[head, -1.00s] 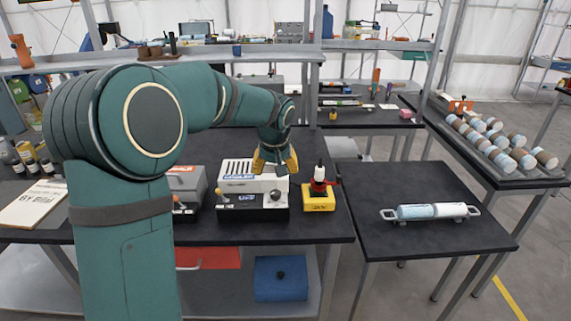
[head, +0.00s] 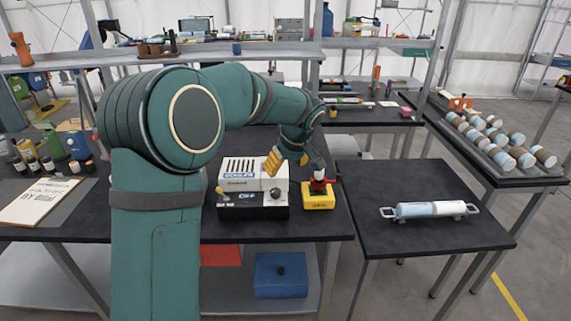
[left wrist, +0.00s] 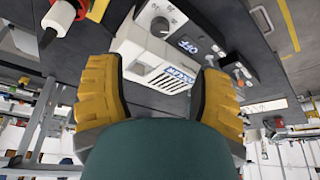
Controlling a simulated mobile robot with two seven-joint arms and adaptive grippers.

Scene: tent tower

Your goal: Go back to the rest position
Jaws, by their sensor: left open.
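My left arm reaches in from the left in the head view. Its gripper (head: 288,160) is above the white and black benchtop device (head: 250,187), with yellow fingers pointing down. In the left wrist view the two yellow fingers (left wrist: 158,95) are spread apart with nothing between them. The white device (left wrist: 160,55), with its knob and a display reading OFF, lies beyond the fingertips. My right gripper is in neither view.
A yellow block with a red and black tool (head: 319,196) stands right of the device. A side table (head: 430,240) holds a pale blue and white cylinder in a handled rack (head: 430,210). Several brown and white rolls (head: 500,140) fill a rack at right. A clipboard (head: 40,201) lies at left.

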